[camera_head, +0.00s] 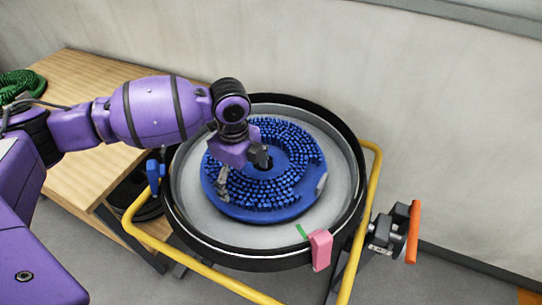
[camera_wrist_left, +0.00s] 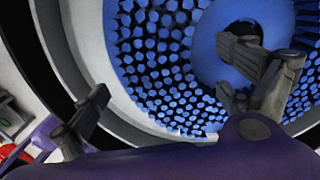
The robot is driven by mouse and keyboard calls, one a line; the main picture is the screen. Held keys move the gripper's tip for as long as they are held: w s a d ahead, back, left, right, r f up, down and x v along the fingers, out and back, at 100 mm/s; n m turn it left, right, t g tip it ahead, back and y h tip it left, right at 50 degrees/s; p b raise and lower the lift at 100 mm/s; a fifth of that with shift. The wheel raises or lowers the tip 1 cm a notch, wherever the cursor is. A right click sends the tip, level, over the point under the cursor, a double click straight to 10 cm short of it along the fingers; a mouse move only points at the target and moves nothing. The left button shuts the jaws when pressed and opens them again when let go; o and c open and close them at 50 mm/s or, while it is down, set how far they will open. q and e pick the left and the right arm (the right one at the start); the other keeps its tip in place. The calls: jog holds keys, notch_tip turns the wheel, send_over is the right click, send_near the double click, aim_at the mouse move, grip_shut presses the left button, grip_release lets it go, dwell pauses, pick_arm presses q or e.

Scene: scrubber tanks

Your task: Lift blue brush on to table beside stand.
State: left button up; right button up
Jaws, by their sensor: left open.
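The round blue brush (camera_head: 300,205) lies bristles up in a round grey basin with a black rim (camera_head: 350,170), held in a stand with a yellow tube frame (camera_head: 375,165). My left gripper (camera_head: 243,172) is over the brush's left and middle part, with its fingers spread. In the left wrist view, one finger is near the black rim and the other is over the brush's smooth centre (camera_wrist_left: 210,50); the open gripper (camera_wrist_left: 170,97) holds nothing. I cannot tell whether the fingers touch the brush. The wooden table (camera_head: 85,155) is left of the stand. My right gripper is out of view.
A green brush (camera_head: 20,85) lies on the table's far left. A pink clip (camera_head: 320,250) and a blue clip (camera_head: 153,172) are on the basin rim. A grey and orange fitting (camera_head: 395,235) sticks out right of the stand. A wall stands close behind.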

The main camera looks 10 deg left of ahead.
aim_at(240, 185)
pick_arm(q)
jog(key=f, duration=0.3)
jog(key=shift+a+f, duration=0.2)
jog(key=shift+f, duration=0.05)
jog(key=shift+s, duration=0.1)
jog(key=c, duration=1.9)
jog(key=shift+c, duration=0.6)
jog(key=shift+r, duration=0.1)
